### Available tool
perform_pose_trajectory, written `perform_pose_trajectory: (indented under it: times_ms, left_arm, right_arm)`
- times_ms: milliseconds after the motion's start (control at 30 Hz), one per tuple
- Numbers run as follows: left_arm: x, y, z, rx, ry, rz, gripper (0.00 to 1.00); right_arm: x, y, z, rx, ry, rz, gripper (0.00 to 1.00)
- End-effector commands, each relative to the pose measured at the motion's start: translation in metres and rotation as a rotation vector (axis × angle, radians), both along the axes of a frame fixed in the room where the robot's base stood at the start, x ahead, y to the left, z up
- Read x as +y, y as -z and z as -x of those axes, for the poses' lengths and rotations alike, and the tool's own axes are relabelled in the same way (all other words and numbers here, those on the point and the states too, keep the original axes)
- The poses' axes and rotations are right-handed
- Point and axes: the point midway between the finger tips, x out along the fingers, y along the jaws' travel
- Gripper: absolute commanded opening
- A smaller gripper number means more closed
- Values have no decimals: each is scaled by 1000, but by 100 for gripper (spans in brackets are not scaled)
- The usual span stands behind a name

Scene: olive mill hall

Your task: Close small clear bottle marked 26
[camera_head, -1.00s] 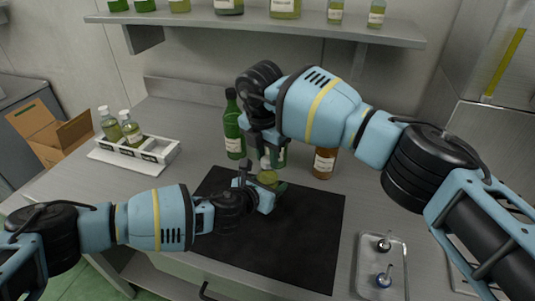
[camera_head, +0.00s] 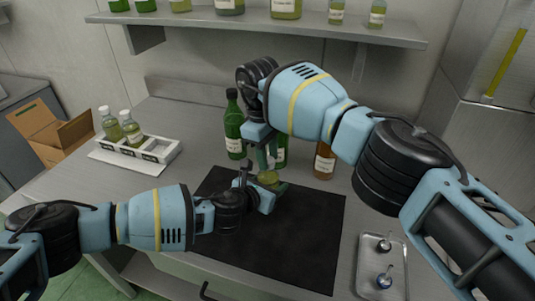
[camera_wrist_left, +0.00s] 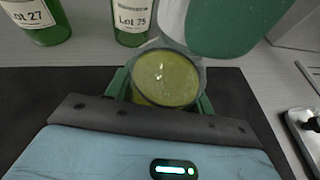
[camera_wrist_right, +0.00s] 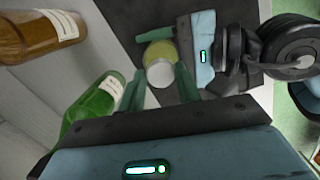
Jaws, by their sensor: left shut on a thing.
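The small clear bottle (camera_wrist_left: 165,78) holds yellow-green liquid and stands over the black mat, between my left gripper's fingers; it also shows in the head view (camera_head: 268,177). My left gripper (camera_head: 262,186) is shut on it from the side. Its number is not readable. A white cap (camera_wrist_right: 160,74) is between the fingertips of my right gripper (camera_wrist_right: 161,78), which points down over the bottle. The right fingers look closed on the cap. In the left wrist view the cap overlaps the bottle's top edge; I cannot tell whether they touch.
Green bottles (camera_head: 234,125) and a brown bottle (camera_head: 324,160) stand close behind the mat (camera_head: 300,235). A white rack (camera_head: 150,148) with two bottles is at left. A metal tray (camera_head: 382,290) with two small stoppered items is at front right. The front mat is clear.

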Motion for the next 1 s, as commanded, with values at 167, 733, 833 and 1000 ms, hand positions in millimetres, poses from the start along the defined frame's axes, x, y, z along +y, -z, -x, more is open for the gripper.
perform_pose_trajectory:
  times_ms: [167,733,833,1000]
  left_arm:
    - [1,0,0,0,-1,0,0]
    - [0,0,0,-1,-1,-1,0]
    - [0,0,0,0,0,0,0]
    - [0,0,0,0,0,-1,0]
  right_arm:
    - [0,0,0,0,-2,-1,50]
    - [1,-33,0,-3,-4,-2,50]
    - [1,-43,0,-2,-4,-1,50]
    - [1,-45,0,1,-4,-2,50]
